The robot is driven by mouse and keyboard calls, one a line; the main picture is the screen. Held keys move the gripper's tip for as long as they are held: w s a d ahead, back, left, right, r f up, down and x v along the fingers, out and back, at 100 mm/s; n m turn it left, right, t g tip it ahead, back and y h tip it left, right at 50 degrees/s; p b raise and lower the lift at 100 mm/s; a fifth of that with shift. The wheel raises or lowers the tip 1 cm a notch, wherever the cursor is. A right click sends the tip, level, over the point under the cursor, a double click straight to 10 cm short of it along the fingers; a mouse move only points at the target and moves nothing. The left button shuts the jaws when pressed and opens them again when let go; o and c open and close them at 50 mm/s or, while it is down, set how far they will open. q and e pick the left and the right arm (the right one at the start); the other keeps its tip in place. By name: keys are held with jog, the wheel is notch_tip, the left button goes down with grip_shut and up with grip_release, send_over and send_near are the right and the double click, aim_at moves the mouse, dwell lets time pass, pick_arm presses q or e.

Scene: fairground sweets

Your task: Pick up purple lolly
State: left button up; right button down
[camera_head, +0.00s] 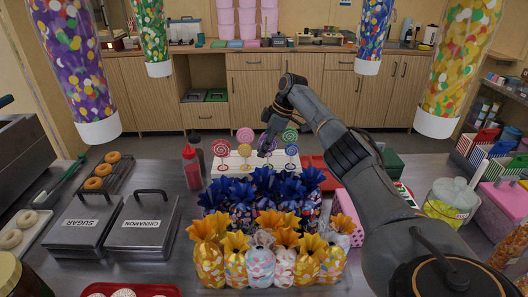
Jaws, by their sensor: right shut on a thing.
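A white lolly stand (232,162) is at the back of the counter, with several round swirl lollies upright in it. The purple lolly (266,146) is in the middle, partly hidden by my right gripper (267,137). My right arm reaches in from the right, and its gripper points down, shut on the purple lolly. The lolly's stick is hard to make out. A red lolly (222,121), a pink lolly (245,134) and a green lolly (290,135) stand close around the gripper. My left gripper does not show.
Bags with blue tops (262,180) and yellow tops (210,262) crowd the counter in front of the stand. Red and dark bottles (191,168) stand left of it. A red tray (318,172) lies to its right. Clear sweet-filled tubes (72,60) hang above.

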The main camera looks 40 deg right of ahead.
aim_at(261, 138)
notch_tip(261, 138, up, 9)
jog(key=shift+r, duration=0.15)
notch_tip(261, 138, up, 7)
jog(key=p, duration=0.1)
jog(key=shift+r, duration=0.15)
jog(key=p+x, duration=0.2)
jog(key=p, duration=0.1)
jog(key=p+x, duration=0.2)
jog(key=shift+w+d, duration=0.1)
jog(key=shift+d, duration=0.2)
jog(key=f+p, duration=0.1)
jog(key=f, duration=0.1)
jog(key=f+p, duration=0.3)
jog(key=f, duration=0.1)
jog(key=shift+s+d+f+p, duration=0.1)
jog(key=shift+s+d+p, duration=0.1)
jog(key=shift+s+p, duration=0.15)
jog(key=shift+s+d+f+p, duration=0.15)
jog(key=shift+s+f+p, duration=0.15)
jog(key=shift+f, duration=0.4)
jog(key=shift+w+f, duration=0.1)
